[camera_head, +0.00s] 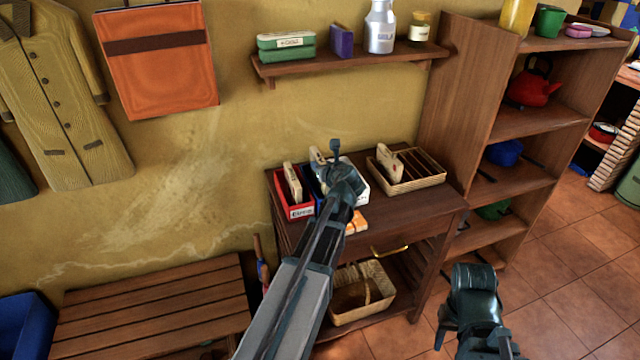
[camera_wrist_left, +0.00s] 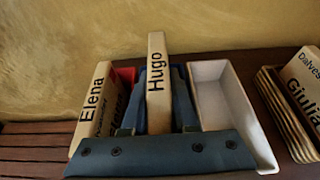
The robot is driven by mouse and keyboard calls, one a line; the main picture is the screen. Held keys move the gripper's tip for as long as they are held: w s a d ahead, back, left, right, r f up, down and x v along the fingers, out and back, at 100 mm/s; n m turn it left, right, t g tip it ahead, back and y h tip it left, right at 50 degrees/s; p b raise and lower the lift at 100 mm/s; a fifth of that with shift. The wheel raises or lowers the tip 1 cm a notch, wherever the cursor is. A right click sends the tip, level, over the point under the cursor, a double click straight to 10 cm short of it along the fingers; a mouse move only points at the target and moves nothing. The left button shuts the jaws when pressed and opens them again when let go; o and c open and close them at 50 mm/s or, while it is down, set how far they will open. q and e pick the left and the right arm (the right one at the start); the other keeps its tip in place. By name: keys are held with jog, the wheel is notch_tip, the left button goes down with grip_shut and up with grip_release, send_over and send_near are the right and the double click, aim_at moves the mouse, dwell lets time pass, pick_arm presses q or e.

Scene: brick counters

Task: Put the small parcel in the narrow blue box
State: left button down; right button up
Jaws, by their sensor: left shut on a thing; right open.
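My left gripper (camera_head: 338,172) is shut on a pale parcel marked "Hugo" (camera_wrist_left: 156,72), which stands upright between its fingers in the left wrist view. The parcel's top also shows in the head view (camera_head: 317,156), with the rest hidden behind my gripper. The narrow blue box (camera_head: 319,188) stands on the table between a red box and a white box. In the left wrist view, blue edges (camera_wrist_left: 178,71) show behind and beside the parcel. My fingers hide its lower end, so I cannot tell how deep it sits. My right gripper (camera_head: 470,290) is open and empty, right of the table.
The red box (camera_head: 296,212) holds a parcel marked "Elena" (camera_wrist_left: 92,107). The white box (camera_wrist_left: 222,110) looks empty. A slotted wicker tray (camera_head: 425,181) holds a "Giulia" parcel (camera_wrist_left: 302,85). A wall shelf (camera_head: 350,62) hangs above; a tall shelf unit (camera_head: 465,90) stands right.

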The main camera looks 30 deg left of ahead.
pick_arm(q)
jog(key=shift+f, duration=0.1)
notch_tip(320, 180, down, 4)
jog(key=b, duration=0.3)
jog(key=shift+r, duration=0.2)
jog(key=shift+f+b, duration=0.15)
jog(key=shift+b, duration=0.25)
jog(key=c, duration=0.7)
grip_release()
